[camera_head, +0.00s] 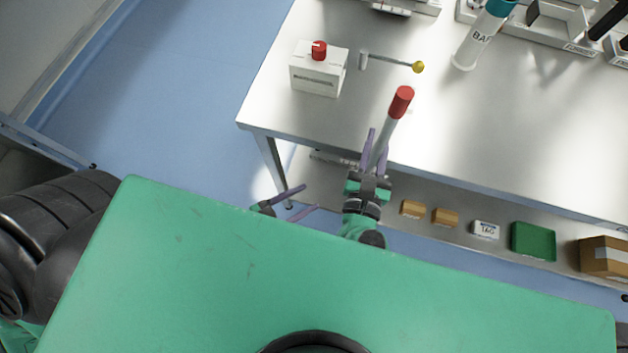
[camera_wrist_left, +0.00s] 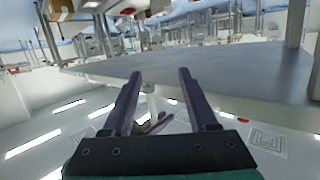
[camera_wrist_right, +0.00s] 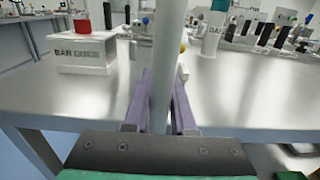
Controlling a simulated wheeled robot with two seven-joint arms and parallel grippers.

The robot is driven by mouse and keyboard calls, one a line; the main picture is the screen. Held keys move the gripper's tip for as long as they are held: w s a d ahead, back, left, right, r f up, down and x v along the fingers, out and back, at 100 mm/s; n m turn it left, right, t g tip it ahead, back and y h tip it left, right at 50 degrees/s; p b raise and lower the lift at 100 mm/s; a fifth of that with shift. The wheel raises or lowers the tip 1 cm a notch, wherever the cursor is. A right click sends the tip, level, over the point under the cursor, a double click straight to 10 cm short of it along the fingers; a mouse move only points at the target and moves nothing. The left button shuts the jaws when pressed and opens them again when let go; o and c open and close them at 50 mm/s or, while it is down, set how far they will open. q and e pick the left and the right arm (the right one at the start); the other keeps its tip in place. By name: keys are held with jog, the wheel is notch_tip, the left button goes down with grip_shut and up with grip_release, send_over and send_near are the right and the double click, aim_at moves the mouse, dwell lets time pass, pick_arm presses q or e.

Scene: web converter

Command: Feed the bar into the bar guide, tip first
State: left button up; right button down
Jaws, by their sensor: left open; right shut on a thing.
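The bar (camera_head: 388,130) is a grey rod with a red tip (camera_head: 401,100). My right gripper (camera_head: 376,150) is shut on it, and the tip points up and away over the table's near edge. The grey bar (camera_wrist_right: 167,60) also stands between the fingers in the right wrist view, its upper end cut off. The bar guide (camera_head: 318,76) is a white box with a red round piece on top, left of and beyond the bar, apart from it. Its label is legible in the right wrist view (camera_wrist_right: 82,55). My left gripper (camera_head: 298,202) is open and empty, below the table's left end.
A lever with a yellow ball (camera_head: 418,67) stands right of the guide. The metal table (camera_head: 540,130) has free room in front. The shelf below holds small boxes and a green tray (camera_head: 533,241).

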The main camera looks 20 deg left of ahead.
pick_arm(q)
jog(key=s+d+r+t+h, duration=0.1)
jog(key=s+d+r+h, duration=0.2)
jog(key=r, duration=0.6)
jog(key=x, duration=1.3)
jog(key=shift+w+a+f, duration=0.2)
jog(key=shift+w+f, duration=0.3)
jog(key=shift+w, duration=0.05)
grip_shut()
pick_arm(e)
jog(key=c, duration=0.7)
grip_release()
jog(key=shift+o, duration=0.2)
